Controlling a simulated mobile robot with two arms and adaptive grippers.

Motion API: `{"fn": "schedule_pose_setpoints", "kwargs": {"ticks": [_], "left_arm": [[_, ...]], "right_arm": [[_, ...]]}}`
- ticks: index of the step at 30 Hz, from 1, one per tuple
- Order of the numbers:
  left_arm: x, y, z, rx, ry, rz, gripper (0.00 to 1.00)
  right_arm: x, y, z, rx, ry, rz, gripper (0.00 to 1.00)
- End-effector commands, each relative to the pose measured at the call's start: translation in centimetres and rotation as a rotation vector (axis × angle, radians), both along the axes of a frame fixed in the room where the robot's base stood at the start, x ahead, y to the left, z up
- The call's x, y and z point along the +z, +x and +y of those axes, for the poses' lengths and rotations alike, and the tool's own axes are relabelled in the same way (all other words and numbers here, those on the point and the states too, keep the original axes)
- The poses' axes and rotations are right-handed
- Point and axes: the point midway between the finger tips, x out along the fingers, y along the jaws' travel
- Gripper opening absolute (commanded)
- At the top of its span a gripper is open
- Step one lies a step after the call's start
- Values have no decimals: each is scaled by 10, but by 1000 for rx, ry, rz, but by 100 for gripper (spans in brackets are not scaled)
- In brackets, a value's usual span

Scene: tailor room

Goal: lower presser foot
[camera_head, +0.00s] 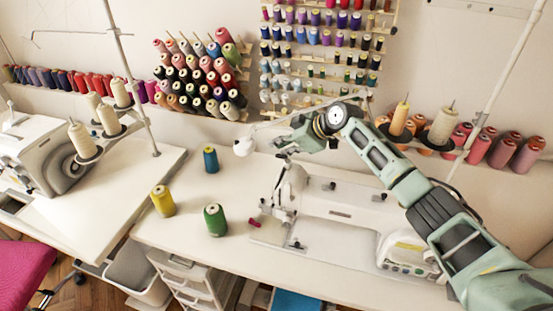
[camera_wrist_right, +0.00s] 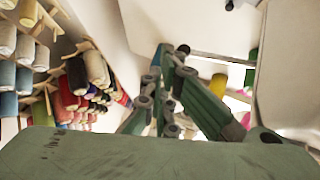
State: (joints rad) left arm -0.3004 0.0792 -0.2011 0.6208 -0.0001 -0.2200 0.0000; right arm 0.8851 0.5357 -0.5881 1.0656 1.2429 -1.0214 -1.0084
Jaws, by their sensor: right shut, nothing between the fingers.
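The white sewing machine (camera_head: 335,207) stands on the table in the head view, its needle end on the left. The presser foot area (camera_head: 284,214) shows small and dark below that end; I cannot tell if the foot is raised or lowered. My right gripper (camera_head: 284,149) is shut and empty, close above and behind the needle end of the machine. I cannot tell whether it touches the machine. In the right wrist view my gripper's green fingers (camera_wrist_right: 172,108) show, with the machine's presser foot not made out. My left gripper is not in view.
Green (camera_head: 215,220), yellow (camera_head: 162,201) and blue (camera_head: 210,159) spools stand on the table left of the machine. A white lamp head (camera_head: 243,146) is close to my right gripper. Thread racks (camera_head: 320,60) hang on the wall behind. A second machine (camera_head: 45,150) stands at left.

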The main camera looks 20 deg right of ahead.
Motion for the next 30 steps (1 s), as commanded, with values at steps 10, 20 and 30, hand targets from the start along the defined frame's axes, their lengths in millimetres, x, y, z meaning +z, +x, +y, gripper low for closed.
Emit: {"fn": "schedule_pose_setpoints", "kwargs": {"ticks": [10, 20, 30], "left_arm": [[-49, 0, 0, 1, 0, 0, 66], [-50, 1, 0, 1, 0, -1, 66], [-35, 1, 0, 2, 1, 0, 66]], "right_arm": [[-32, 3, 0, 2, 92, 136, 0], [-30, 2, -1, 2, 107, 163, 0], [-25, -5, 3, 2, 106, 162, 0]]}}
